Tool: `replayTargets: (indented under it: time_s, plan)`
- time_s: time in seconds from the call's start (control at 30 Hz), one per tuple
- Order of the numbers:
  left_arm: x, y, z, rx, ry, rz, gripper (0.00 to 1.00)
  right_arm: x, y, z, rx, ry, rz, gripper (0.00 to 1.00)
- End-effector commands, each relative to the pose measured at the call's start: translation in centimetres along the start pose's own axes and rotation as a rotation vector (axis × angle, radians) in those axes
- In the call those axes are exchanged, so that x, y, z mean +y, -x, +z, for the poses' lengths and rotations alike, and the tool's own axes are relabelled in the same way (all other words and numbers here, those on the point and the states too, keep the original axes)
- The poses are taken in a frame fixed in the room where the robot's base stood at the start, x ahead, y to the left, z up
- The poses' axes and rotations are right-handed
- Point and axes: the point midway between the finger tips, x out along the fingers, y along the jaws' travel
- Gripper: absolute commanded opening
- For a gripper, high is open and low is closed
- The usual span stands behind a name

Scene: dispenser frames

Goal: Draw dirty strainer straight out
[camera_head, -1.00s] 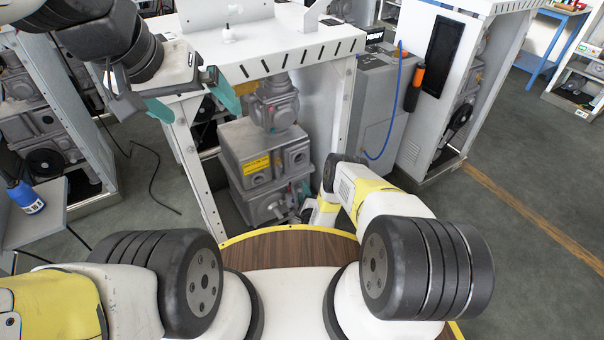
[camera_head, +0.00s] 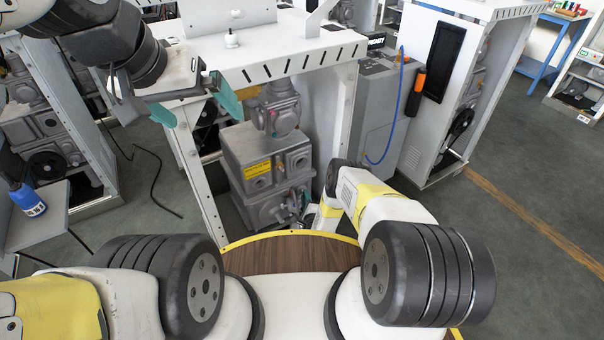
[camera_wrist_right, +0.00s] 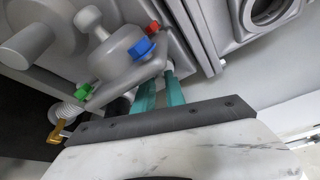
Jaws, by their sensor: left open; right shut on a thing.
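The open dispenser frame (camera_head: 297,63) stands in front of me with grey pump and meter units inside. My right arm reaches low to the lower grey unit (camera_head: 265,208). My right gripper is mostly hidden in the head view. In the right wrist view my right gripper (camera_wrist_right: 166,80) has its teal fingers close together, shut on a small part at the edge of a grey housing (camera_wrist_right: 128,62). I take this part as the strainer; its body is mostly hidden, and its dirt cannot be seen. My left gripper (camera_head: 197,110) is open and empty at the frame's upper left.
The housing bears a blue knob (camera_wrist_right: 141,49), a red knob (camera_wrist_right: 152,28) and a green knob (camera_wrist_right: 84,92) close to my right fingers. A grey cabinet (camera_head: 378,105) with a blue hose stands right of the frame. A black cable lies on the floor at left.

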Motion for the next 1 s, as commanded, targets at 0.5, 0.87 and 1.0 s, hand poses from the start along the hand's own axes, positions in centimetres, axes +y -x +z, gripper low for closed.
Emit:
replayTargets:
  time_s: [0.5,0.87,1.0]
  plan:
    - [0.0,0.0,0.0,0.0,0.0,0.0,1.0,0.0,2.4,-1.1,0.001,0.0,0.001,0.0]
    - [0.0,0.0,0.0,0.0,0.0,0.0,1.0,0.0,4.1,-1.7,0.0,0.0,0.001,0.0]
    - [0.0,0.0,0.0,0.0,0.0,0.0,1.0,0.0,4.7,-2.0,0.001,0.001,0.0,0.0]
